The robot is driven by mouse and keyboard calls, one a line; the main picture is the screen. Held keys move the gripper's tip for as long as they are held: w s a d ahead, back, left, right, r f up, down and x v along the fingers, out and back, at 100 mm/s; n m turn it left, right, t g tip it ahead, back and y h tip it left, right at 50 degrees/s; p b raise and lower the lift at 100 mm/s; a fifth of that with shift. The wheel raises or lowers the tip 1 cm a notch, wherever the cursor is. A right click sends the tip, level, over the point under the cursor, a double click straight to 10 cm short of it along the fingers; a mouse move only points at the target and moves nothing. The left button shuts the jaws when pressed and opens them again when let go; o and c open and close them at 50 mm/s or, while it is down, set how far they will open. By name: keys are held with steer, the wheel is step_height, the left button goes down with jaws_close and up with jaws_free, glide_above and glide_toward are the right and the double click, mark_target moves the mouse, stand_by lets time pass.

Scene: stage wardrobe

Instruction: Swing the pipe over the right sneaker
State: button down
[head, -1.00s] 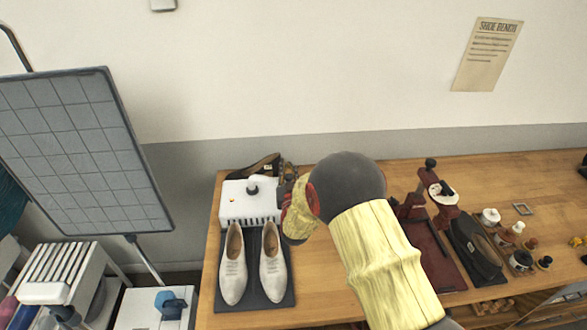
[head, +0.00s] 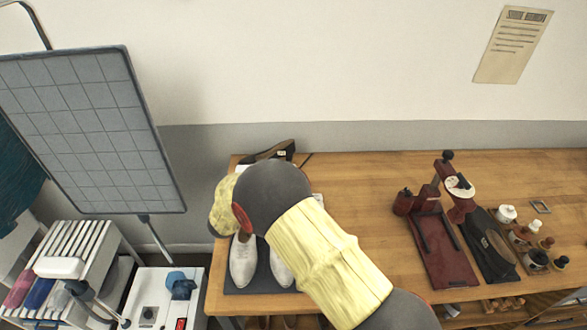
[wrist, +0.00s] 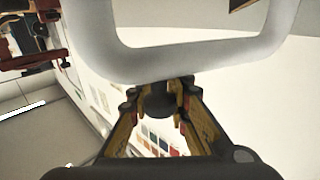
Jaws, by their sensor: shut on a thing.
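Two pale, pointed shoes stand side by side on a dark mat (head: 247,289) at the bench's left end. The left one (head: 243,262) shows mostly; the right one (head: 280,270) is partly covered by my arm. In the wrist view my gripper (wrist: 158,92) is shut on a dark round knob (wrist: 158,103). A thick grey-white bent pipe (wrist: 205,62) crosses just beyond the fingers; the knob seems to be on it. In the head view my arm hides the gripper, the pipe and most of the white box behind the shoes.
The wooden bench (head: 350,185) is bare right of my arm. A grid panel (head: 90,130), a slatted rack (head: 75,260) and a white unit (head: 160,300) stand left.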

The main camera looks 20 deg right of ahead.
steer(key=shift+s+a+r+m+g+h, duration=0.15)
steer(key=shift+a+m+g+h, duration=0.15)
steer(key=shift+a+m+g, duration=0.15)
steer(key=c, duration=1.7)
jaws_free()
steer(key=v, duration=1.2)
